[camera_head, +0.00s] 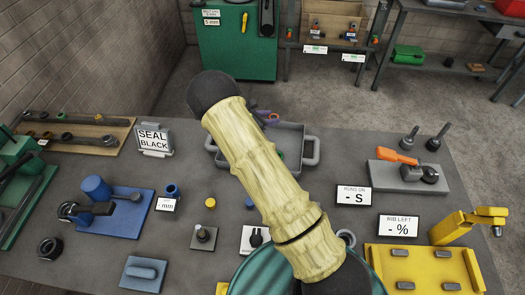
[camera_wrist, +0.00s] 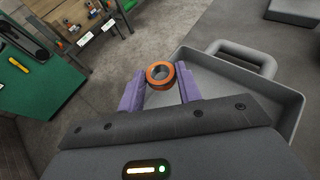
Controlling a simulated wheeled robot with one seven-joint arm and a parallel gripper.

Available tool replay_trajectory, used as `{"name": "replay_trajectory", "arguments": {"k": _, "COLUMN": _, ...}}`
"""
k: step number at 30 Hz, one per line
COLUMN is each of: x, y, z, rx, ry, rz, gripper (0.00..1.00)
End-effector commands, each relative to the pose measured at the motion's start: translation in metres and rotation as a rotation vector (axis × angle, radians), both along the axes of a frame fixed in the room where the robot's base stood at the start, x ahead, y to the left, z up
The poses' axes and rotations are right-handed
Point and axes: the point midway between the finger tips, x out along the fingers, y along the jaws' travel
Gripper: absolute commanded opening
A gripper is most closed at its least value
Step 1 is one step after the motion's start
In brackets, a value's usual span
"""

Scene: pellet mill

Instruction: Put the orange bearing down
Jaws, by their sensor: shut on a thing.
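The orange bearing (camera_wrist: 151,82), a ring with a dark inner part, sits between the purple fingertips of my gripper (camera_wrist: 160,75) in the wrist view. My gripper is shut on it. A grey tray (camera_wrist: 233,60) with a handle lies behind and to the right of the fingers, and the bearing appears against the tray's corner and the floor beyond. In the head view the tray (camera_head: 297,128) stands on the table, with my purple fingers (camera_head: 265,114) at its far side. My arm hides much of the tray there. I cannot tell the bearing's height.
A sign "SEAL BLACK" (camera_head: 153,139) stands left of the tray. A sign "RUNS ON - S" (camera_head: 354,197) and a grey block with an orange-handled tool (camera_head: 409,182) are to the right. A blue fixture (camera_head: 112,214) and a yellow fixture (camera_head: 425,262) occupy the nearer table.

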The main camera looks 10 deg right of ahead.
Motion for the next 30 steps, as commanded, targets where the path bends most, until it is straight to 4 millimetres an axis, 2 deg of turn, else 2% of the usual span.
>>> {"name": "replay_trajectory", "arguments": {"k": 5, "x": 0.000, "y": 0.000, "z": -0.004, "rx": -0.001, "ry": 0.000, "rz": 0.001, "gripper": 0.02}}
{"name": "replay_trajectory", "arguments": {"k": 14, "x": 0.000, "y": 0.000, "z": -0.049, "rx": 0.000, "ry": 0.000, "rz": 0.002, "gripper": 0.02}}
{"name": "replay_trajectory", "arguments": {"k": 25, "x": 0.000, "y": -0.001, "z": -0.051, "rx": -0.001, "ry": 0.000, "rz": 0.000, "gripper": 0.02}}
{"name": "replay_trajectory", "arguments": {"k": 30, "x": -0.001, "y": -0.001, "z": -0.074, "rx": -0.001, "ry": 0.003, "rz": 0.000, "gripper": 0.02}}
